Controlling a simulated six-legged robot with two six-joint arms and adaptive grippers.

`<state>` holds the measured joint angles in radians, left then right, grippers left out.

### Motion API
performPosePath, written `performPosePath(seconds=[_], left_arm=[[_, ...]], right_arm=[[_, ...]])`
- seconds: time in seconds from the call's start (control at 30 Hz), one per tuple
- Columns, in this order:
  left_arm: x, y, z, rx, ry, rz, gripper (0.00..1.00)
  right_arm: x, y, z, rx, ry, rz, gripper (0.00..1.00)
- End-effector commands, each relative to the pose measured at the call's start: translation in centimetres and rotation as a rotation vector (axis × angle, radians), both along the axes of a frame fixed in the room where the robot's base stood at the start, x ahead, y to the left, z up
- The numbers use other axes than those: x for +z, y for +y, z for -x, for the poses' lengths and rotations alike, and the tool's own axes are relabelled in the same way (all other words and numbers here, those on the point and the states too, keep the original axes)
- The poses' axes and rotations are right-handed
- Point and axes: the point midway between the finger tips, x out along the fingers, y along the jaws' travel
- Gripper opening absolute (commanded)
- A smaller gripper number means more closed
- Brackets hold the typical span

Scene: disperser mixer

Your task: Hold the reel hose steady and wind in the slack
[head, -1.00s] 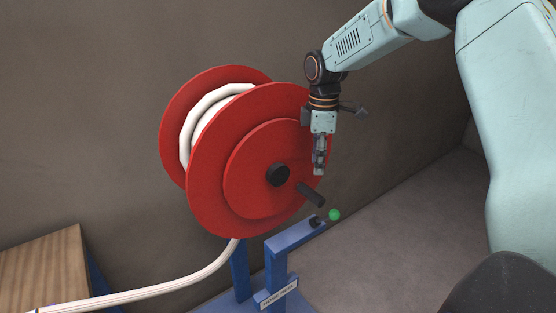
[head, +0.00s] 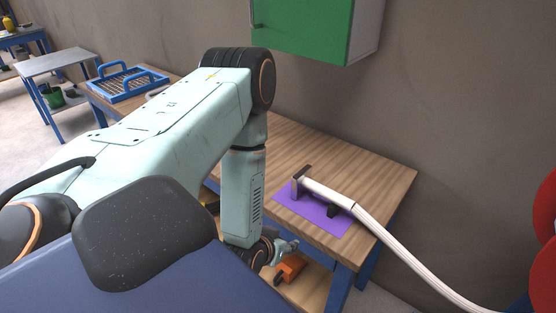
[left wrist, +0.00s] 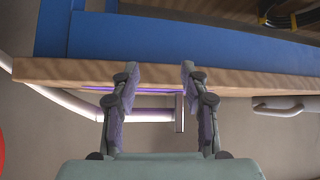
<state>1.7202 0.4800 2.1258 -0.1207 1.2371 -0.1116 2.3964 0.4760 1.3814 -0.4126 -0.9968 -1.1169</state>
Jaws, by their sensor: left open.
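The white hose (head: 395,245) runs from the right up to the wooden table. Its end lies in a black holder (head: 298,186) on a purple mat (head: 318,212). The red reel (head: 545,205) shows only as a sliver at the right edge. My left gripper (head: 289,247) is low by the table's front edge, below the tabletop and apart from the hose, partly hidden by its arm. In the left wrist view the left gripper (left wrist: 160,74) is open and empty, facing the table edge, with the hose (left wrist: 75,106) beyond it. My right gripper is not in view.
The wooden table (head: 385,177) has blue legs and a lower shelf with an orange object (head: 290,269). A green cabinet (head: 300,28) hangs above. A blue tray (head: 128,83) sits at the table's far left. A small side table (head: 60,62) stands behind.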

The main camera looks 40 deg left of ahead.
Motion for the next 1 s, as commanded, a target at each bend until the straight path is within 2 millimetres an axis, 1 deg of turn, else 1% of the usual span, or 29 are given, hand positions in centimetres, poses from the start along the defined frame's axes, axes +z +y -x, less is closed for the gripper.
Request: performPosePath(seconds=[0.03,0.07,0.1,0.13,0.17,0.2,0.3,0.4,0.5,0.63,0.73,0.87,1.0], left_arm=[[0.8,2.3,-1.1,0.04,-0.071,-0.03,0.45],[1.3,3.5,-1.9,0.049,-0.122,-0.052,0.45],[2.1,5.2,-2.7,0.064,-0.187,-0.082,0.45],[2.8,6.4,-3.3,0.075,-0.235,-0.105,0.45],[3.2,6.8,-3.7,0.057,-0.281,-0.12,0.45],[3.6,6.8,-4.3,0.017,-0.341,-0.131,0.45],[4.9,7.2,-5.2,-0.057,-0.482,-0.154,0.45],[6.1,7.3,-5.5,-0.117,-0.594,-0.166,0.45],[6.9,7.3,-5.4,-0.159,-0.668,-0.168,0.45],[7.5,7.3,-5.5,-0.186,-0.718,-0.17,0.45],[7.7,7.2,-6.0,-0.193,-0.728,-0.169,0.45],[7.7,7.3,-7.8,-0.194,-0.727,-0.17,0.45],[7.6,7.5,-9.9,-0.194,-0.725,-0.17,0.45]], right_arm=[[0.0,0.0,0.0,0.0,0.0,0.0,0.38],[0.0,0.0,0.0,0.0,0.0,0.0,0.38],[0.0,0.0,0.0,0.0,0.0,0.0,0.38],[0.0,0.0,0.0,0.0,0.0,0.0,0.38],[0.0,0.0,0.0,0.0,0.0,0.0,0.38],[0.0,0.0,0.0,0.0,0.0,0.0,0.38],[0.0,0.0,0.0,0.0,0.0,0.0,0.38],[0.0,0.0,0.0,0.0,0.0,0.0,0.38],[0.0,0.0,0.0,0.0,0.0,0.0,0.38],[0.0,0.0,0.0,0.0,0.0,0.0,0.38],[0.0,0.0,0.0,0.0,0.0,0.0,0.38],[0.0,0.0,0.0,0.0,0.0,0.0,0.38],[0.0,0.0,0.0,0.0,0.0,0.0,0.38]])
